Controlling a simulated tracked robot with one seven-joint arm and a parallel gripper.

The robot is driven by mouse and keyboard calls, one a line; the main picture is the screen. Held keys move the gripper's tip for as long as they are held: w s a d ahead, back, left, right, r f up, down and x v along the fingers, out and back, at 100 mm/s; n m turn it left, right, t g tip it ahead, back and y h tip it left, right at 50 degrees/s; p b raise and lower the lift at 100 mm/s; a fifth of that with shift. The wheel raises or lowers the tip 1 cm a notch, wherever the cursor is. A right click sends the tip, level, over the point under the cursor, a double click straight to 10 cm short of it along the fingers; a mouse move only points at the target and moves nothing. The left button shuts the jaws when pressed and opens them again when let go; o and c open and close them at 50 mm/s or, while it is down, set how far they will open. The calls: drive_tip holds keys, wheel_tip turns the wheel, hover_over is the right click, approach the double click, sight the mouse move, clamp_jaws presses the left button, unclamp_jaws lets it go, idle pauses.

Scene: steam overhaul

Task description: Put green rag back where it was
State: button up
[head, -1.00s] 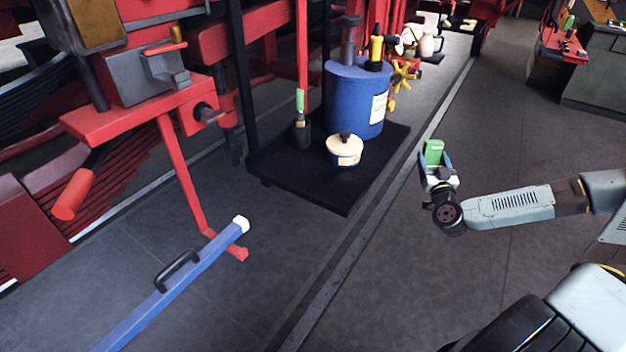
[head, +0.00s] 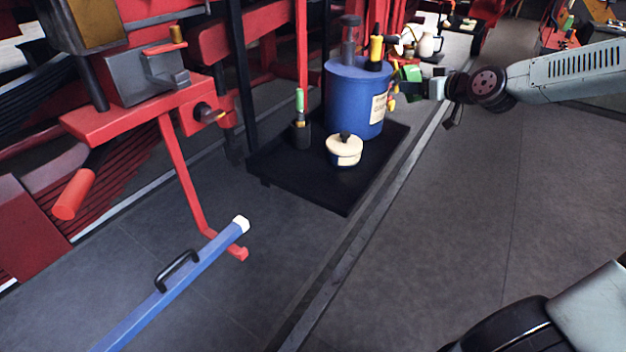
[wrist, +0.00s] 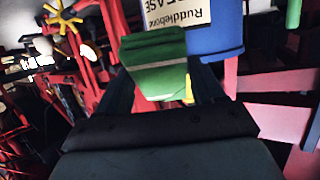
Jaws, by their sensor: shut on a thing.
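The green rag (head: 410,74) is held in my gripper (head: 424,82), beside the right side of the blue drum in the head view. In the wrist view the rag (wrist: 157,64) is a folded green block with a pale stripe, between my two dark fingers (wrist: 160,88). The fingers are shut on it. The blue drum (head: 350,97) stands behind the rag, and its white label (wrist: 182,10) shows upside down in the wrist view. The rag is held in the air.
The drum stands on a low black platform (head: 300,180) with a cream-lidded pot (head: 343,150) and a dark holder with a green-handled tool (head: 300,125). A yellow handwheel (wrist: 62,20) is near the drum. A blue bar (head: 180,280) lies lower left.

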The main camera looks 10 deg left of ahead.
drive_tip(key=s+a+r+n+g+h, duration=0.1)
drive_tip(key=s+a+r+n+g, duration=0.2)
drive_tip(key=s+a, duration=0.35)
drive_tip(key=s+a+r+n+g+h, duration=0.1)
drive_tip(key=s+a+r+n+g, duration=0.1)
drive_tip(key=s+a+g, duration=0.35)
drive_tip(key=s+a+f+g+h, duration=0.1)
drive_tip(key=s+a+f+h, duration=0.2)
drive_tip(key=s, duration=0.7)
drive_tip(key=s+a+f, duration=0.3)
drive_tip(key=s+f, duration=0.3)
drive_tip(key=s, duration=0.4)
drive_tip(key=shift+n, duration=0.4)
drive_tip(key=shift+w+a+f, duration=0.25)
drive_tip(key=shift+w+a, duration=0.05)
drive_tip(key=shift+w, duration=0.4)
drive_tip(key=shift+w+a+f, duration=0.25)
drive_tip(key=shift+w+a, duration=0.1)
drive_tip(key=shift+w, duration=0.35)
drive_tip(key=shift+w+a+f, duration=0.25)
drive_tip(key=shift+w+a, duration=0.05)
drive_tip(key=shift+w, duration=0.4)
drive_tip(key=shift+w+a+f, duration=0.25)
drive_tip(key=shift+w, duration=0.25)
drive_tip(key=shift+w+a, duration=0.1)
drive_tip(key=shift+w, duration=0.1)
